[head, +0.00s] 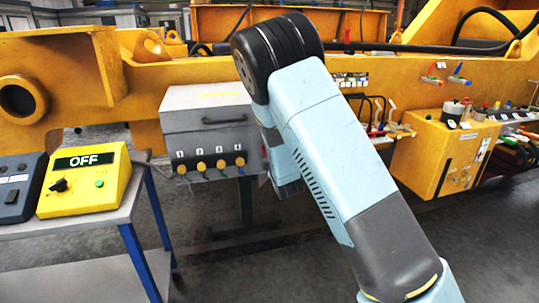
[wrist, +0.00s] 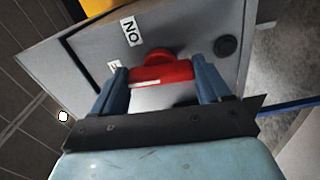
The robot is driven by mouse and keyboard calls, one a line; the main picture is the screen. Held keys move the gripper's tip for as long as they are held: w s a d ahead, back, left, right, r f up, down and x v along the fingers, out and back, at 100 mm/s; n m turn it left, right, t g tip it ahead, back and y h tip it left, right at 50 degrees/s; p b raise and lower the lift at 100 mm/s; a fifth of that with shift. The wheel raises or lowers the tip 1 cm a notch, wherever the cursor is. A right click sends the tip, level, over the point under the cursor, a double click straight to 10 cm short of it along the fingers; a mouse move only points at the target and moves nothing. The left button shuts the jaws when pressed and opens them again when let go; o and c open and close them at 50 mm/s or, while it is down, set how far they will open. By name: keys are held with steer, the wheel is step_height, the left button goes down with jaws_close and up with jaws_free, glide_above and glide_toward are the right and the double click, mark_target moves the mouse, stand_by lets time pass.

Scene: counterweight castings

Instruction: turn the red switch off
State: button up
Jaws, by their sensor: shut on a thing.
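The red switch (wrist: 158,56) is a round hub with a bar handle on a grey panel (wrist: 190,25) in the wrist view. My gripper (wrist: 161,74) is shut on its handle, one blue finger at each end. The handle lies nearly level across the picture. A white "ON" label (wrist: 131,31) sits above and left of the hub. Another label (wrist: 115,65), partly hidden by the left finger, shows only a letter or so. In the head view my arm hides the gripper and the switch.
A yellow box (head: 112,183) with an "OFF" sign stands on a blue-legged table (head: 131,211) at left. A grey box (head: 212,144) with yellow knobs stands left of my arm. A yellow cabinet (head: 424,158) stands right. A black round part (wrist: 226,46) is on the panel's right.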

steer(key=shift+s+a+f+n, duration=0.15)
steer(key=shift+a+f+n, duration=0.1)
steer(key=shift+n, duration=0.35)
steer(key=o, duration=0.8)
steer(key=shift+o, duration=1.1)
steer(key=shift+d+r, duration=0.1)
steer(key=v, duration=1.3)
steer(key=shift+s, duration=0.25)
steer(key=shift+d, duration=0.15)
